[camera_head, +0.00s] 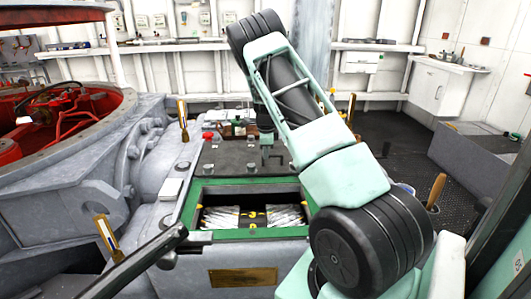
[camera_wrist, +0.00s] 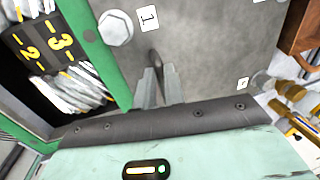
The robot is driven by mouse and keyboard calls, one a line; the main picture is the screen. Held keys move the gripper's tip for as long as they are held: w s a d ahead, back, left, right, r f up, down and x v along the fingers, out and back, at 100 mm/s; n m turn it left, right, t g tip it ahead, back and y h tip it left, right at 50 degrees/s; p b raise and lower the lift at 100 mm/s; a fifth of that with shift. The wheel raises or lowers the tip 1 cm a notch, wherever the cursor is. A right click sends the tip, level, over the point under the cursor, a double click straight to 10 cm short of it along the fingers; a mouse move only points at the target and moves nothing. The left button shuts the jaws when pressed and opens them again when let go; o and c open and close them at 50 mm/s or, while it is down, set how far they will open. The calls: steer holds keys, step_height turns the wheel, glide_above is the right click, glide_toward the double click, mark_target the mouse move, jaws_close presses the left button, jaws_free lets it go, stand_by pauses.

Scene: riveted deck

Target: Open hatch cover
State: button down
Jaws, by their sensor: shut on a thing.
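The hatch cover (camera_head: 232,160) is a flat dark grey plate behind a green-framed opening (camera_head: 250,234) in the middle of the head view. In the wrist view the cover (camera_wrist: 205,45) fills the upper middle, with a bolt head and a label reading 1. The opening is uncovered at the front and shows light bundles and black number plates inside. My gripper (camera_head: 268,160) points down at the cover. In the wrist view its fingers (camera_wrist: 157,82) are shut on a thin dark handle (camera_wrist: 154,60) standing up from the cover, mostly hidden between them.
A red knob (camera_head: 208,136) and small parts stand at the cover's back edge. A large round grey housing with a red interior (camera_head: 75,115) is on the left. Wooden-handled levers (camera_head: 183,118) stand nearby. Brass fittings (camera_wrist: 290,95) lie right of my gripper in the wrist view.

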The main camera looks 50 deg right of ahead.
steer(key=c, duration=1.5)
jaws_free()
steer(key=r, duration=0.5)
steer(key=s+a+r, duration=0.1)
steer(key=r, duration=0.5)
steer(key=s+a+r, duration=0.1)
steer(key=r, duration=0.5)
steer(key=shift+s+a, duration=0.1)
steer(key=shift+a, duration=0.15)
